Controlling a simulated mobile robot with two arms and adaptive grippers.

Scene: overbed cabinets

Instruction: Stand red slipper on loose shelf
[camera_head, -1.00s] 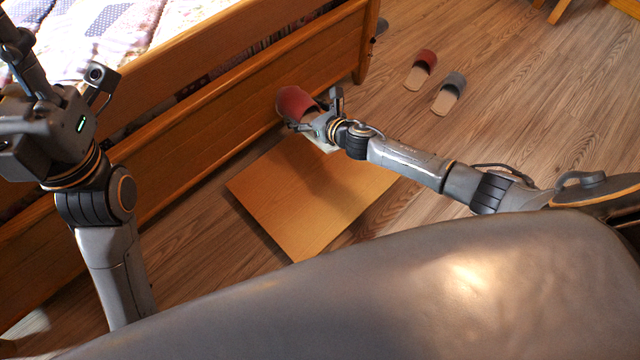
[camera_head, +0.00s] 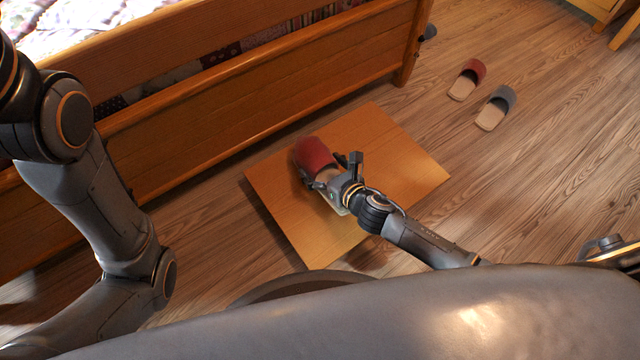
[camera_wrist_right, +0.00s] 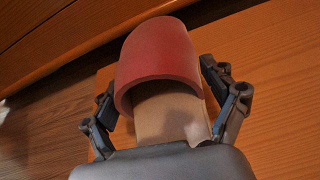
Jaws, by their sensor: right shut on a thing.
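The red slipper (camera_head: 314,154) has a red toe cover and a beige sole. My right gripper (camera_head: 324,180) is shut on it, over the loose shelf. In the right wrist view the slipper (camera_wrist_right: 160,65) lies between the two fingers (camera_wrist_right: 165,110), toe pointing away. The loose shelf (camera_head: 400,165) is a flat orange-brown wooden board on the floor beside the bed; it also shows in the right wrist view (camera_wrist_right: 270,100). I cannot tell whether the slipper touches the board. My left arm shows at the left, but its gripper is out of view.
The wooden bed frame (camera_head: 250,110) runs along the back left of the board. Another red slipper (camera_head: 468,80) and a grey slipper (camera_head: 496,107) lie on the floor at the upper right. The floor (camera_head: 560,190) at the right is clear.

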